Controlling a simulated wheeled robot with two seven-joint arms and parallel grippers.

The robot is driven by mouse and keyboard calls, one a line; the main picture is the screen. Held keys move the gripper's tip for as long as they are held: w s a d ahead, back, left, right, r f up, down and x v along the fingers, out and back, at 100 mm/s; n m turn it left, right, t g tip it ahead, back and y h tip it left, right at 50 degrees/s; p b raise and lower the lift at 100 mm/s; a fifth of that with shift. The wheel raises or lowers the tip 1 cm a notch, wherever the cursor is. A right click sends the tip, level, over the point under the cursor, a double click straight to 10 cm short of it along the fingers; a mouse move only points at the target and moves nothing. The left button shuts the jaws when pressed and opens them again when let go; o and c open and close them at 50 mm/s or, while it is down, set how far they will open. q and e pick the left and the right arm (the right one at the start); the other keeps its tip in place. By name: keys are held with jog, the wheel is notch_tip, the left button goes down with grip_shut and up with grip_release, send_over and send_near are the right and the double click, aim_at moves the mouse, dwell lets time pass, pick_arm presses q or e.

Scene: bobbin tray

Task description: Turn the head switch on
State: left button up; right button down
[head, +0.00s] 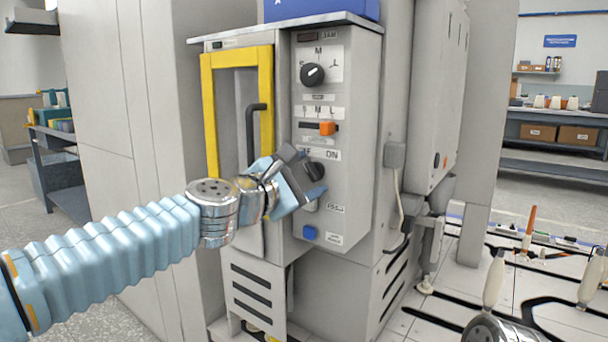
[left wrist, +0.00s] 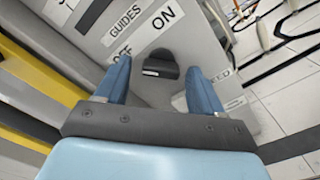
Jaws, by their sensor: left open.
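The head switch is a dark rotary knob (head: 315,170) under the OFF/ON label on the grey control panel (head: 345,110). In the left wrist view the knob (left wrist: 161,63) shows a short white mark, and the OFF and ON lettering is above it. My left gripper (head: 308,174) is open at the knob. In the left wrist view its two blue fingers (left wrist: 160,80) stand apart, one to each side of the knob. I cannot tell whether they touch it. In the head view the gripper hides part of the knob and label.
Above the switch are another black knob (head: 312,75) and an orange slider (head: 327,128). A blue button (head: 310,232) is below. A yellow-framed door (head: 208,110) with a dark handle (head: 252,125) stands left of the panel. White bobbins (head: 494,280) stand at right.

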pick_arm(q)
jog(key=c, duration=1.1)
jog(key=shift+o, duration=0.2)
jog(key=shift+m, duration=0.3)
jog(key=m, duration=0.7)
jog(key=shift+m+b, duration=0.3)
jog(key=shift+b, duration=0.05)
jog(key=m, duration=0.3)
jog(key=shift+r, duration=0.1)
jog(key=shift+r+m+b, duration=0.1)
jog(key=shift+m+b, duration=0.35)
jog(key=shift+m, duration=1.75)
